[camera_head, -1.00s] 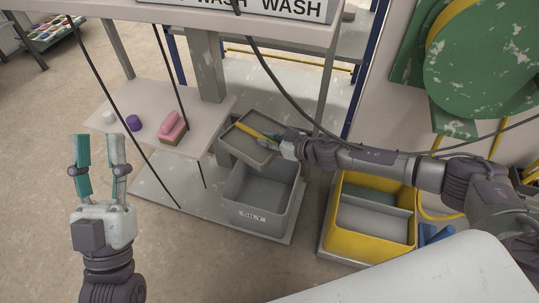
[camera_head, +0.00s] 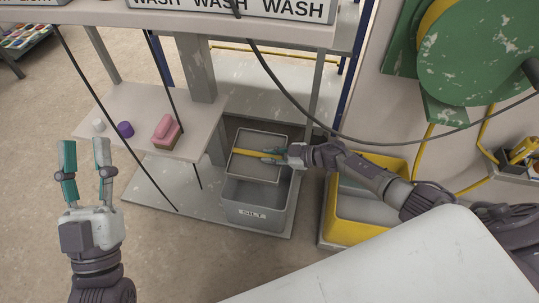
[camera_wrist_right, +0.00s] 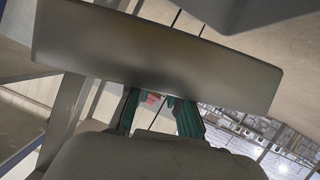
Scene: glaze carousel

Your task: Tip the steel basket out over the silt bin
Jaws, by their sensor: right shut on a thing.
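The steel basket (camera_head: 262,177), a shallow grey tray with a yellow handle bar (camera_head: 244,152), is over the back part of the grey silt bin (camera_head: 279,219). Its inside faces my head camera and it looks tilted; I see no clear contents in it. My right gripper (camera_head: 274,156) comes in from the right and is shut on the basket at the handle. In the right wrist view the basket's wall (camera_wrist_right: 155,55) spans the picture beyond the teal fingers (camera_wrist_right: 160,112). My left gripper (camera_head: 84,160) is open and empty, away to the left.
A yellow bin (camera_head: 345,232) stands right of the silt bin, under my right arm. A pale shelf (camera_head: 118,98) at left holds a pink block (camera_head: 166,130), a purple cap (camera_head: 125,129) and a white piece (camera_head: 99,125). Dark hoses hang in front.

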